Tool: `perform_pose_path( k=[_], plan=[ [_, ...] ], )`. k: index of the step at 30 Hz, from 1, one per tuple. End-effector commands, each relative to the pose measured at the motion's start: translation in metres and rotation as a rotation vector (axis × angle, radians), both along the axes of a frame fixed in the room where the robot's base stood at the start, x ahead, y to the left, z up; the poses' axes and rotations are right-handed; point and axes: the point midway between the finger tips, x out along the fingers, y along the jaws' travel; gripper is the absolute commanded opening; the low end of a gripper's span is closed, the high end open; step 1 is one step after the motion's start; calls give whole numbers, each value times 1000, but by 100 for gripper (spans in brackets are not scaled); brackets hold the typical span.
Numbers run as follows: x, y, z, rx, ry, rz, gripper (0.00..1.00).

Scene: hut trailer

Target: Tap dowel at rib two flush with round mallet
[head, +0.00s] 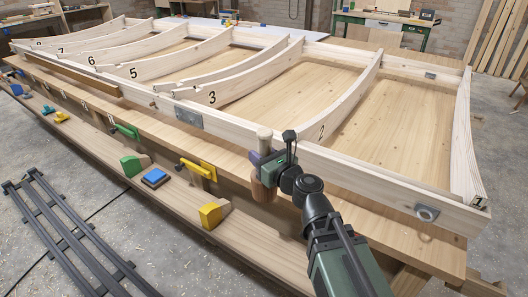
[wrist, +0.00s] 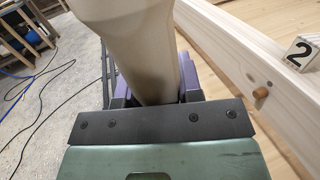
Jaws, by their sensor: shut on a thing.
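My gripper (head: 267,160) is shut on the round mallet in front of the frame's near rail. In the head view the mallet's pale upper part (head: 264,136) stands above the fingers and a brown rounded part (head: 263,191) hangs below them. In the wrist view its pale shaft (wrist: 143,45) sits between the purple fingers. The dowel (wrist: 261,94) shows in the wrist view as a brown stub standing out of the rail, below the tag "2" (wrist: 302,52), apart from the mallet. Rib two (head: 340,112) meets the rail right of my gripper in the head view. I cannot make out its dowel there.
The near rail (head: 365,172) runs across the long bench, with other numbered ribs further along. A dark rack (head: 75,235) stands on the floor at left.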

Motion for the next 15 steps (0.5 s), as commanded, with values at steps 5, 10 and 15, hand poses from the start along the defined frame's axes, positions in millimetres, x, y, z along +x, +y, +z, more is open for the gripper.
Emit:
perform_pose_path(
  k=[5,10,15],
  plan=[
    [0,0,1,0,0,1,0],
    [7,-3,1,0,0,0,0],
    [26,-14,1,0,0,-2,0]
  ],
)
